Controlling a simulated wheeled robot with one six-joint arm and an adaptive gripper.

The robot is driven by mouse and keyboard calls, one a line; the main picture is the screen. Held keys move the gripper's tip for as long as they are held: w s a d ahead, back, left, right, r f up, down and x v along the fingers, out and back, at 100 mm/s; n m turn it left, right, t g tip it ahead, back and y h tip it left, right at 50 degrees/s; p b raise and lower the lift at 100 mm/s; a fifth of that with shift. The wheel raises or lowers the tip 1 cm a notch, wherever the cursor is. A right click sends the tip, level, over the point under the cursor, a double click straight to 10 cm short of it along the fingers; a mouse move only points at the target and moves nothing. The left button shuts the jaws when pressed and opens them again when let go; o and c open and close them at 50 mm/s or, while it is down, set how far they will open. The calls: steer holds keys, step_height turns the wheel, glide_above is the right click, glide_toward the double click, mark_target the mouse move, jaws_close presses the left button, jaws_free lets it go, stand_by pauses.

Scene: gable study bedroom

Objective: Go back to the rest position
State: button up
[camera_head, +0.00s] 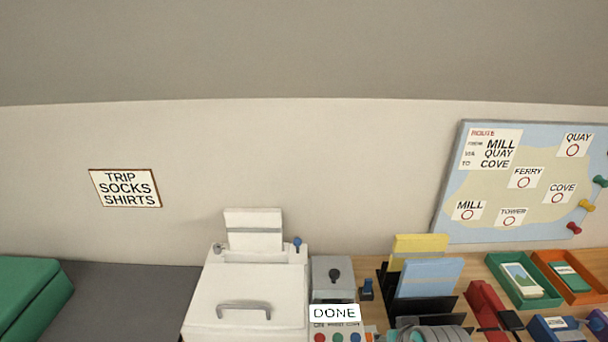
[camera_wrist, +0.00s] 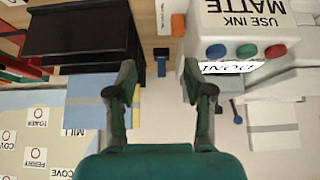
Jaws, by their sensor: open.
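My gripper (camera_wrist: 160,85) is open in the wrist view, with its two dark green fingers spread apart. Nothing is held between the fingers. The wrist view is upside down against the room. The fingers point towards the desk, and a small dark blue object (camera_wrist: 161,66) shows beyond the gap between them. It also stands beside the grey box in the head view (camera_head: 367,289).
A white printer (camera_head: 247,285) and a grey box (camera_head: 333,275) with a DONE label (camera_head: 334,313) stand on the desk. To their right are a black file rack (camera_head: 436,305), green tray (camera_head: 500,272), orange tray (camera_head: 580,296) and red object (camera_head: 484,300). A map board (camera_head: 450,215) leans behind.

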steer(key=s+f, duration=0.2)
steer(key=f, duration=0.1)
steer(key=s+f+t, duration=0.1)
steer(key=s+f, duration=0.1)
steer(key=s+f+t, duration=0.1)
steer(key=s+f, duration=0.1)
steer(key=f, duration=0.1)
steer(key=shift+s+f, duration=0.3)
steer(key=shift+s, duration=0.05)
steer(key=s+f+t, duration=0.2)
steer(key=s+t, duration=0.2)
steer(key=s, duration=1.5)
steer(key=s+r+t, duration=0.2)
steer(key=s+r, duration=0.5)
steer(key=s, duration=0.3)
steer(key=shift+s+r, duration=0.15)
steer(key=shift+s, duration=0.1)
